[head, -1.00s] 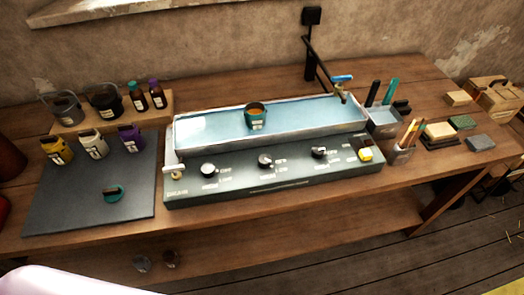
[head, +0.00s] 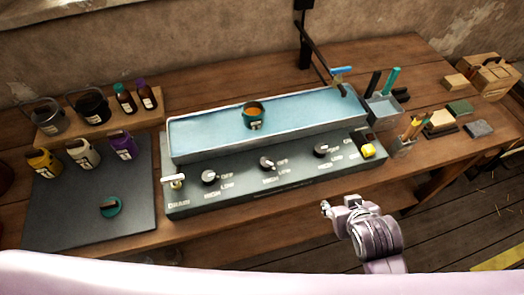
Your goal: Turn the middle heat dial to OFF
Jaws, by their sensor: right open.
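The middle heat dial (head: 266,163) is a dark round knob with a pale face on the front panel (head: 240,197) of the long water bath. OFF, LOW and HIGH are printed around it. Its pointer is too small to read surely. The left dial (head: 209,177) and right dial (head: 320,151) flank it. My right gripper (head: 329,207) is open and empty in front of the panel's right part, to the right of and nearer than the middle dial, apart from it. My left gripper is not in view.
A small pot (head: 254,116) sits in the water bath (head: 200,133). A drain lever (head: 173,180) is at the panel's left end, a yellow knob (head: 368,150) at its right. A dark mat (head: 75,215) lies left. A tool holder (head: 402,147) stands right.

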